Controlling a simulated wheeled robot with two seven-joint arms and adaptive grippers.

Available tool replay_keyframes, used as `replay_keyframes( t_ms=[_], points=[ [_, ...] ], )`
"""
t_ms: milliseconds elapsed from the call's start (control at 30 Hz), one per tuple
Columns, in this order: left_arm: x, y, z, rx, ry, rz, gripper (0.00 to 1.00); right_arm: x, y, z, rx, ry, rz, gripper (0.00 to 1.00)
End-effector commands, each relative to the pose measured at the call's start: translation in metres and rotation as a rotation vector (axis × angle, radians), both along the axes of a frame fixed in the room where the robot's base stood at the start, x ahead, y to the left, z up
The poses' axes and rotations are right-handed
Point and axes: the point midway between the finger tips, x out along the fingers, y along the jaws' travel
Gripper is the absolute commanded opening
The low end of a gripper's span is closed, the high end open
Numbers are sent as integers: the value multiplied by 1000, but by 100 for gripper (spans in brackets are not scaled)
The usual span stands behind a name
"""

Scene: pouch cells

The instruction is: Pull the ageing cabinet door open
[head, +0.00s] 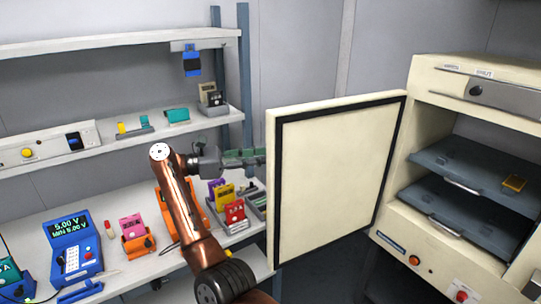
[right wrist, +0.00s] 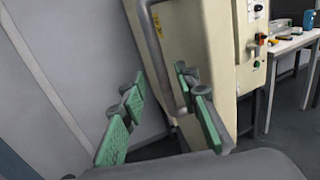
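The cream ageing cabinet (head: 400,225) stands at the right with its door (head: 335,180) swung wide open. The door's inner face, with a dark seal, faces me in the head view. My right gripper (head: 245,157) is at the door's free left edge, partly hidden behind it. In the right wrist view my right gripper (right wrist: 160,118) has its green fingers spread apart. The grey bar handle (right wrist: 158,50) runs down between the fingers, closer to the right one; I cannot tell whether they touch. My left gripper is not in view.
Inside the cabinet are two dark shelves (head: 455,165), with an orange item (head: 513,184) on the upper one. A bench at the left holds a blue meter (head: 75,245) and several coloured holders. Wall shelves (head: 110,143) stand behind my arm.

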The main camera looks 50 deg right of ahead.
Motion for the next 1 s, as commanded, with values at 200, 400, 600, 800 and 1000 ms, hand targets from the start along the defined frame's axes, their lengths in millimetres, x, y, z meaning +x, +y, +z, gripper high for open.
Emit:
replay_keyframes(
  t_ms=[200,400,600,800,1000],
  points=[
    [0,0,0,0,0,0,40,7,12,0,0,0,-1,29],
    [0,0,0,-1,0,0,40,8,13,0,-1,-1,-2,29],
    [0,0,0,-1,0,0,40,8,13,0,-1,-1,-1,29],
    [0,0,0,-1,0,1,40,8,13,0,-1,1,-1,29],
    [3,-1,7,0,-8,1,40,14,13,23,-168,147,12,29]
  ],
)
